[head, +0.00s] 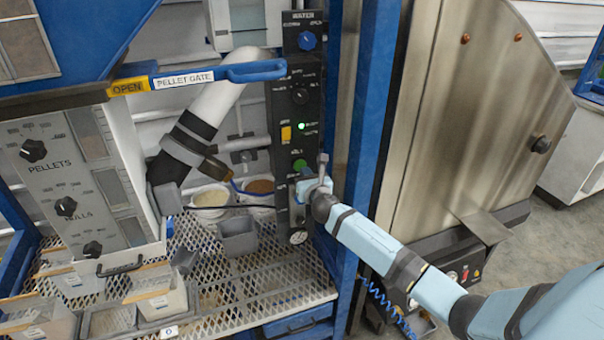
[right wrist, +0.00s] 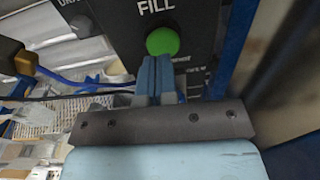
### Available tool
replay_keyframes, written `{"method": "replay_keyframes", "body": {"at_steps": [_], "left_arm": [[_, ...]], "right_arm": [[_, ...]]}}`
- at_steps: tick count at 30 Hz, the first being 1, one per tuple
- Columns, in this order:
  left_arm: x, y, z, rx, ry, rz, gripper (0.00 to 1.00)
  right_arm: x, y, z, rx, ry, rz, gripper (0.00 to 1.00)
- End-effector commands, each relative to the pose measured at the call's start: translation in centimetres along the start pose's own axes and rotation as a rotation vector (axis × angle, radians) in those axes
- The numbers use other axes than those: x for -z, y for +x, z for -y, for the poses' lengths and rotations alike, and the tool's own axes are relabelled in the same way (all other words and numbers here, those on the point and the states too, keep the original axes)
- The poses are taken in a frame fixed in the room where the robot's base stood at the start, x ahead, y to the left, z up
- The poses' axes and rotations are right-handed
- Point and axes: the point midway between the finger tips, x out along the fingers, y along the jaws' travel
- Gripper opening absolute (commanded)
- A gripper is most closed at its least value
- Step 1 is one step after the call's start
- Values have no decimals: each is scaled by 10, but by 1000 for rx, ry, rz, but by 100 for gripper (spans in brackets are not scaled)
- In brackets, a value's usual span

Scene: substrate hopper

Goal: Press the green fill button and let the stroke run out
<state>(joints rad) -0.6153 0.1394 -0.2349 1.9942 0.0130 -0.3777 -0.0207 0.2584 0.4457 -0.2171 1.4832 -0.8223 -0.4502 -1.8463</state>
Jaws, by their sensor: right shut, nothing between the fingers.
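The green fill button (head: 300,165) sits on the dark control panel (head: 283,100), under a lit green lamp (head: 301,126). In the right wrist view the round green button (right wrist: 162,41) is just beyond my fingertips, below the word FILL. My right gripper (head: 303,181) is shut and empty, at the lower part of the panel just below the button. In the right wrist view its closed fingers (right wrist: 156,62) point at the button's lower edge; I cannot tell whether they touch it. My left gripper is not in view.
A blue pellet gate handle (head: 255,71) juts out left of the panel. A grey bin (head: 238,237) stands on the mesh shelf (head: 255,285), with white tubs (head: 210,200) behind it. A blue post (head: 372,90) and a steel cabinet (head: 470,110) stand to the right.

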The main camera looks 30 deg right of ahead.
Motion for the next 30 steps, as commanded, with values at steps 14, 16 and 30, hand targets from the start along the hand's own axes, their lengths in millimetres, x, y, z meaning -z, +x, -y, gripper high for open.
{"method": "replay_keyframes", "body": {"at_steps": [14, 16, 30], "left_arm": [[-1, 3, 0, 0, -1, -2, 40], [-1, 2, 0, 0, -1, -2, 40], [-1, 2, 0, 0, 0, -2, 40]], "right_arm": [[3, -91, -2, -5, -1, -4, 0], [4, -95, -2, -5, -1, -4, 0], [3, -96, -2, -4, -1, -4, 0]]}}
